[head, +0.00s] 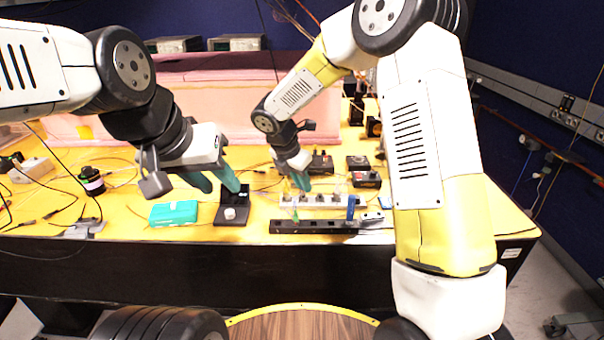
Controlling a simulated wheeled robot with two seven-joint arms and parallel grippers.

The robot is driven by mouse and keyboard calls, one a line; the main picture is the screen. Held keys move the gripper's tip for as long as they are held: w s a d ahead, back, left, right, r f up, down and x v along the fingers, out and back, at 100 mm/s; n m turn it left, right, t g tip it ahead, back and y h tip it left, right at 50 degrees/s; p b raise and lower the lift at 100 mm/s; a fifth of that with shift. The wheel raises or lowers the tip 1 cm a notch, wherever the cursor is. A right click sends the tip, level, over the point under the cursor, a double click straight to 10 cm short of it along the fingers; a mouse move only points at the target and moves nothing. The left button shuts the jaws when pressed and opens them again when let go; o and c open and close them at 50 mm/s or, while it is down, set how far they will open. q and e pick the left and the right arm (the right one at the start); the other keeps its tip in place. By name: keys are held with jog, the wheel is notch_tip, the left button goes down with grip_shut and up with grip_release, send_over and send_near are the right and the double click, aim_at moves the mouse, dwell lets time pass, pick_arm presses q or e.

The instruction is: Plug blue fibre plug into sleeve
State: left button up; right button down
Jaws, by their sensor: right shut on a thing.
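A blue upright piece (351,207), which looks like the blue fibre plug, stands at the right end of a black rack (315,227). A pale strip with several holes (325,200) lies just behind the rack; I cannot tell which part is the sleeve. My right gripper (301,183) points down over the left part of the strip, left of the blue piece. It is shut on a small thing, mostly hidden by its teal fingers. A thin greenish piece (296,214) shows below it. My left gripper (213,184) is open, its teal fingers apart and seemingly empty.
A teal box (174,213) and a black stand with a pale knob (231,212) are near my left gripper. Black devices (362,178) stand behind the strip. Loose cables and a black cylinder (91,181) lie at left. A pink foam wall (215,95) closes the back.

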jog(key=shift+f, duration=0.6)
jog(key=c, duration=1.3)
grip_release()
jog(key=v, duration=0.8)
